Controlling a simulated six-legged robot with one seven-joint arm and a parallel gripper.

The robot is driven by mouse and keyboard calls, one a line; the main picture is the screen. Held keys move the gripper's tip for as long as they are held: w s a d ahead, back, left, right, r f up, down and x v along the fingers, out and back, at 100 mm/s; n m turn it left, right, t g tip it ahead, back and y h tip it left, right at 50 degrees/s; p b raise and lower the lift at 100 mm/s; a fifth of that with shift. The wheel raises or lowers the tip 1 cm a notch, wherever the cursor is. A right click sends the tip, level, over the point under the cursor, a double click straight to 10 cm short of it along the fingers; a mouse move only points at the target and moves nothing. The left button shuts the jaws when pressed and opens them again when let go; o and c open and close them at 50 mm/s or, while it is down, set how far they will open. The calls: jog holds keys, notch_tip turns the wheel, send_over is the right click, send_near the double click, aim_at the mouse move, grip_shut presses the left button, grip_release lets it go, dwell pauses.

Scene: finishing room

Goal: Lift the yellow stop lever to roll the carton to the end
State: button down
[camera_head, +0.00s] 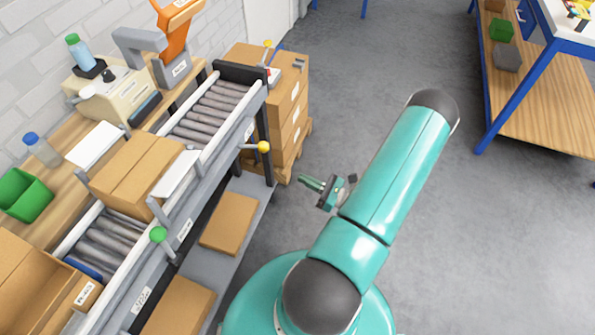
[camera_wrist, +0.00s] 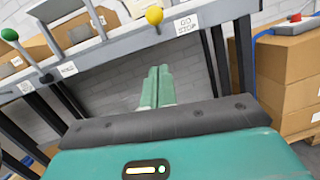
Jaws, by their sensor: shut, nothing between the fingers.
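The yellow knob (camera_head: 263,147) sits on a short lever on the near side rail of the roller conveyor (camera_head: 212,107). In the wrist view the yellow knob (camera_wrist: 154,15) is near the top, left of a "GO STOP" label (camera_wrist: 186,25). The brown carton (camera_head: 135,172) rests on the rollers, with a pale plate (camera_head: 177,174) at its right side. Bare rollers run from there to the dark far end of the conveyor. My gripper (camera_head: 303,181) is shut and empty, apart from the knob, to its right and lower in the head view. Its fingers (camera_wrist: 157,75) show below the knob in the wrist view.
A green-knobbed lever (camera_head: 158,235) is on the same rail, nearer me. Stacked boxes (camera_head: 285,95) stand beyond the conveyor's end. Cartons (camera_head: 229,222) lie on the lower shelf. A blue-legged bench (camera_head: 540,110) is at far right. Grey floor between is clear.

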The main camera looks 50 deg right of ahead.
jog(key=r+x, duration=0.2)
jog(key=x, duration=0.9)
jog(key=shift+d+r, duration=0.2)
jog(key=shift+r, duration=0.2)
